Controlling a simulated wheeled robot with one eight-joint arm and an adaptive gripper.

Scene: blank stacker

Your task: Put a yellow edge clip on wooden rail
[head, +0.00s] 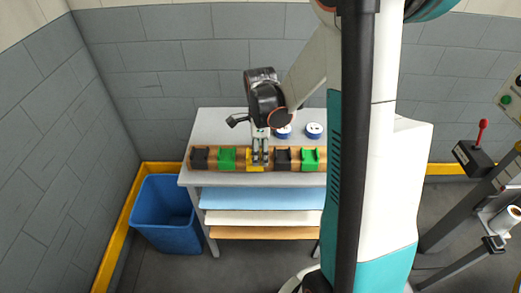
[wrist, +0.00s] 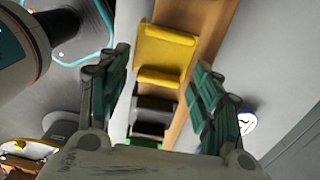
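A wooden rail (head: 212,160) lies along the front of the grey table, with black, green and yellow clips sitting along it. The yellow edge clip (head: 252,166) is near the middle of the row. It also shows large in the wrist view (wrist: 165,52), on the wooden rail (wrist: 206,38). My gripper (head: 260,162) is down at the row, at the yellow clip's right side in the head view. In the wrist view its fingers (wrist: 161,68) are wide apart, with nothing gripped between them. My gripper partly hides the yellow clip in the head view.
A black clip (head: 282,160) and a green clip (head: 310,160) stand close to the right of my gripper; a green clip (head: 227,159) is to the left. Blue-and-white rolls (head: 314,130) stand behind. A blue bin (head: 165,213) is left of the table. The table's back left is clear.

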